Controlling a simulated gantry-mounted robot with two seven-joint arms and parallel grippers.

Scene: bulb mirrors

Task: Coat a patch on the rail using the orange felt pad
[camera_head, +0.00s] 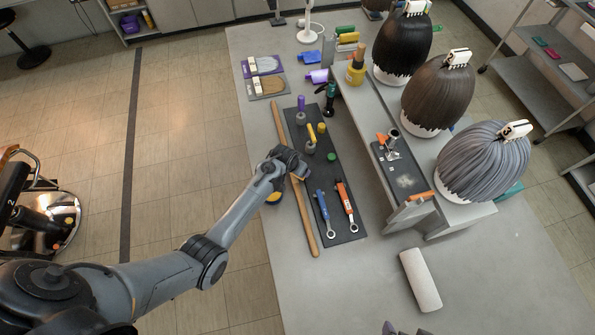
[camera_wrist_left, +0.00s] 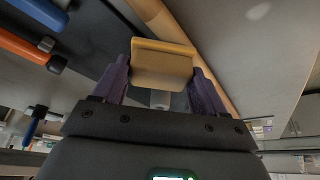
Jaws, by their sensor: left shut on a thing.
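The rail looks like a long wooden rod (camera_head: 305,218) lying along the left part of the grey table; it also shows in the left wrist view (camera_wrist_left: 226,93). My left gripper (camera_head: 297,178) is over the rail near its middle. In the left wrist view its purple fingers (camera_wrist_left: 162,80) are shut on a cream block with a tan-orange face, the felt pad (camera_wrist_left: 162,65). The pad overlaps the rail there; I cannot tell whether they touch. Only purple tips of my right gripper (camera_head: 400,329) show at the bottom edge.
A dark mat (camera_head: 325,170) right of the rail holds a blue-handled tool (camera_head: 324,212), an orange-handled tool (camera_head: 346,205) and stampers. A yellow round item (camera_head: 273,197) is beside the rail. A white roll (camera_head: 420,280) lies front right. Wigs stand on a raised shelf (camera_head: 450,217).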

